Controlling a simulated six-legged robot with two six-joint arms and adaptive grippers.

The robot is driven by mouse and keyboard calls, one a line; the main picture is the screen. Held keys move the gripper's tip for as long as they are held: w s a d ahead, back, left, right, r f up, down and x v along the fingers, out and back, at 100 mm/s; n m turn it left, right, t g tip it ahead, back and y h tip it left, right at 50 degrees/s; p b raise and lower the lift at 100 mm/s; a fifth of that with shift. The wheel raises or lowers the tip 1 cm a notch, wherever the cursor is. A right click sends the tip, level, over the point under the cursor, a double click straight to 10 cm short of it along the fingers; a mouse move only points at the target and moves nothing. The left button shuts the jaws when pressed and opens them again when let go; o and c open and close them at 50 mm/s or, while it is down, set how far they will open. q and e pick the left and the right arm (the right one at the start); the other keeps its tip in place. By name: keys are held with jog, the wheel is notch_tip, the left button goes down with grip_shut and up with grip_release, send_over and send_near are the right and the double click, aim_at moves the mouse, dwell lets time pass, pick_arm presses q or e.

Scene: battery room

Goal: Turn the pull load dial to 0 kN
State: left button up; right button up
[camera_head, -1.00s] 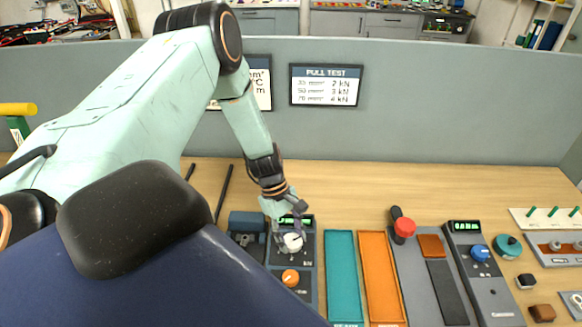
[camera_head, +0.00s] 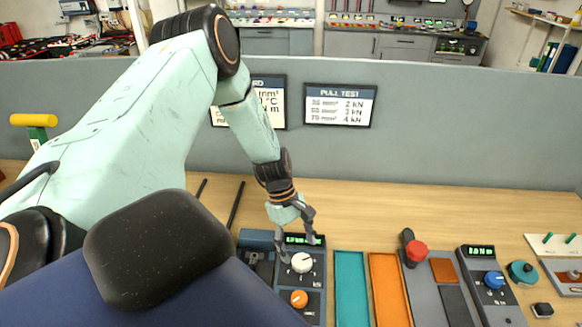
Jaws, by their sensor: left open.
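My left gripper (camera_head: 299,247) is open above the far side of a white dial (camera_head: 302,262), with its fingers spread to either side and the dial's top uncovered. I cannot tell whether a fingertip still touches it. The white dial sits on a dark control box with an orange dial (camera_head: 299,299) nearer me and a green display (camera_head: 303,239) behind it, partly hidden by a finger and unreadable. A blue dial (camera_head: 494,280) stands on another box at the right, with a green display (camera_head: 480,251) that seems to start with 0. The dial labels are too small to read. My right gripper is out of view.
A teal tray (camera_head: 351,290) and an orange tray (camera_head: 389,290) lie right of the dial box. Beyond them stands a grey device with a red knob (camera_head: 416,250). A PULL TEST sign (camera_head: 340,105) hangs on the grey partition (camera_head: 450,130).

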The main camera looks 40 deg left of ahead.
pick_arm(q)
jog(key=v, duration=0.8)
jog(key=shift+r, duration=0.35)
jog(key=shift+s+a, duration=0.1)
